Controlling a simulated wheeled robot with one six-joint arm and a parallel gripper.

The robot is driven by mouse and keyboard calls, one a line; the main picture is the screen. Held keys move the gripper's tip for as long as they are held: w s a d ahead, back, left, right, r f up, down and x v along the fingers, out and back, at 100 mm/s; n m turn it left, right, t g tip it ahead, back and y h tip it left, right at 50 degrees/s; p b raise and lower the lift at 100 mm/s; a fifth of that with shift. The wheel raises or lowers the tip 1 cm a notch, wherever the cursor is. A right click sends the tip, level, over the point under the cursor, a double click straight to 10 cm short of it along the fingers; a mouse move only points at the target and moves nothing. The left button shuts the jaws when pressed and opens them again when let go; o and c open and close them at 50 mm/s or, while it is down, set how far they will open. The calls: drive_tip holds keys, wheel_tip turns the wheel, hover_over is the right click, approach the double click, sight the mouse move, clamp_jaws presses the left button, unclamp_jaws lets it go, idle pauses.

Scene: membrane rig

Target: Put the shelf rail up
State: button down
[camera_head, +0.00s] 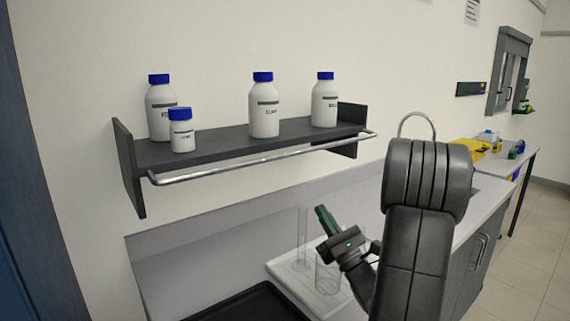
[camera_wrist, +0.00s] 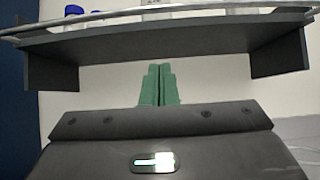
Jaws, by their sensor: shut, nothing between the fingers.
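The shelf rail (camera_head: 255,160) is a thin shiny metal bar along the front of the dark grey wall shelf (camera_head: 215,140). In the head view it stands out in front of the board, close to board height, with bent ends at the side panels. In the wrist view the rail (camera_wrist: 110,16) crosses the top of the picture. My gripper (camera_head: 325,216) has green fingers, pressed together and empty. It is below and in front of the shelf, apart from the rail. In the wrist view the fingers (camera_wrist: 158,84) point toward the space under the shelf board (camera_wrist: 170,38).
Several white bottles with blue caps, such as one in the middle (camera_head: 264,108), stand on the shelf behind the rail. Below, a white tray (camera_head: 310,290) with clear glassware and a black tray (camera_head: 250,303) sit on the grey counter (camera_head: 210,255). A faucet (camera_head: 417,120) shows behind my arm.

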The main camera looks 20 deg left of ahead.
drive_tip(key=shift+d+r, duration=0.1)
drive_tip(key=shift+d, duration=0.1)
drive_tip(key=s+d+r+p+x, duration=0.1)
drive_tip(key=p+x, duration=0.3)
drive_tip(key=x, duration=0.9)
drive_tip(key=shift+d+r+p, duration=0.25)
drive_tip(key=shift+r+p, duration=0.05)
drive_tip(key=shift+r, duration=0.15)
drive_tip(key=shift+r, duration=0.15)
drive_tip(key=shift+d+r+g+h+p, duration=0.15)
drive_tip(key=shift+g+h+p, duration=0.15)
drive_tip(key=shift+h+p, duration=0.25)
